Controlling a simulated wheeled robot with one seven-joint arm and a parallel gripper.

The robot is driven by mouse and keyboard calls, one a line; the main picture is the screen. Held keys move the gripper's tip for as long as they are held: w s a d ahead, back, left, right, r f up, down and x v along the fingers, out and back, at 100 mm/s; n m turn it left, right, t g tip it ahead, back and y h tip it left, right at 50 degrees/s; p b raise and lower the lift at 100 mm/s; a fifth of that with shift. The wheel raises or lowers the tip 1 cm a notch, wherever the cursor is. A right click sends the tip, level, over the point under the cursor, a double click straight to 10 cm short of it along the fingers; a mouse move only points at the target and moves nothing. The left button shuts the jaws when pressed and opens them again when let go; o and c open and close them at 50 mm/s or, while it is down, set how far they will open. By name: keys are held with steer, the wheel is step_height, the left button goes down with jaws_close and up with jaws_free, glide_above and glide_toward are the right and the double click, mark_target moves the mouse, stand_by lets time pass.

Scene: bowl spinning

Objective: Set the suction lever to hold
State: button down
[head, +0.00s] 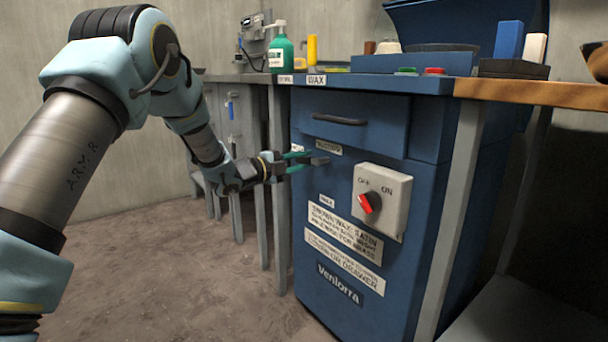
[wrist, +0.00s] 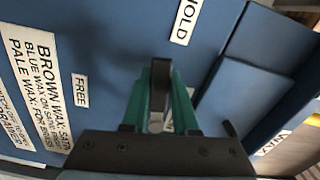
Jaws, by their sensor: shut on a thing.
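My gripper (head: 298,162) is at the upper front of the blue cabinet (head: 345,262), below the drawer and left of the switch box. In the wrist view, its green fingers (wrist: 160,92) are closed around the suction lever (wrist: 160,72), which has a dark end and a metal part. The lever's dark end points towards the top of that picture. The HOLD label (wrist: 185,20) is above and slightly right of the lever; the FREE label (wrist: 80,91) is to its left. The lever's pivot is largely hidden by the fingers. The SUCTION label (head: 328,147) shows just above the gripper in the head view.
A white switch box (head: 391,187) with a red OFF/ON knob (head: 369,203) juts out right of the gripper. The drawer handle (head: 339,119) is above. A green bottle (head: 281,53) and other items stand on the bench. The floor (head: 190,275) in front is clear.

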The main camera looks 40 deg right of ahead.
steer(key=shift+w+r+m+b, duration=0.1)
steer(key=shift+r+m+b, duration=0.3)
steer(key=shift+m+b, duration=0.45)
steer(key=shift+r+m, duration=0.15)
steer(key=shift+m, duration=0.1)
steer(key=c, duration=0.7)
jaws_free()
steer(key=a, duration=0.3)
steer(key=a+p, duration=0.1)
steer(key=a, duration=0.3)
steer(key=a+p, duration=0.1)
steer(key=a, duration=0.3)
steer(key=shift+w, duration=0.25)
steer(key=shift+d, duration=0.1)
